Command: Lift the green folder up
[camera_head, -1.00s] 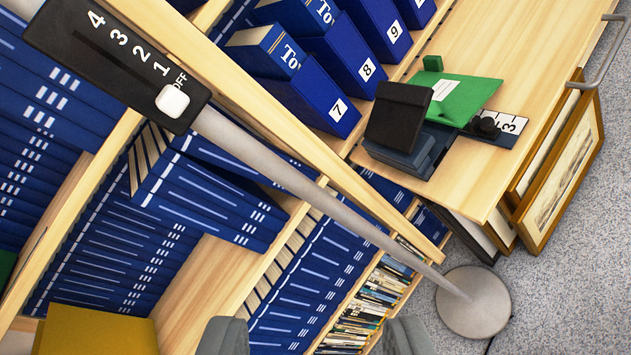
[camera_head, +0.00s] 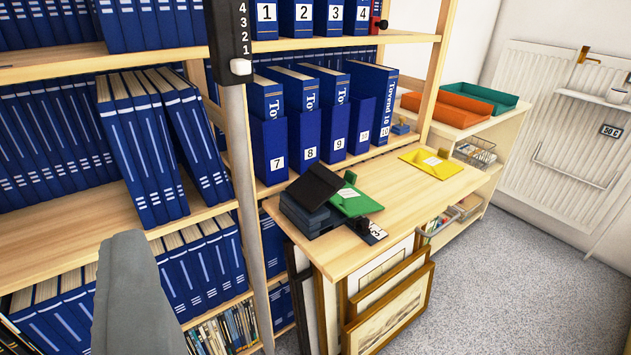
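The green folder (camera_head: 358,204) is a flat green piece with a white label. It lies on the wooden desk, right of centre in the view, with its left side against a dark stack (camera_head: 308,208). A black slanted piece on that stack covers part of its left edge. My gripper (camera_head: 130,250) shows as one grey finger at the lower left, far from the folder and in front of the bookshelf. Its other finger cannot be made out, so its opening cannot be judged. Nothing is seen held.
A grey pole with a numbered black switch box (camera_head: 230,42) stands between my gripper and the desk. Blue binders (camera_head: 270,150) line the shelf behind. A yellow folder (camera_head: 432,163) lies farther right. Framed prints (camera_head: 390,300) lean below the desk. Grey floor (camera_head: 500,290) is open at right.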

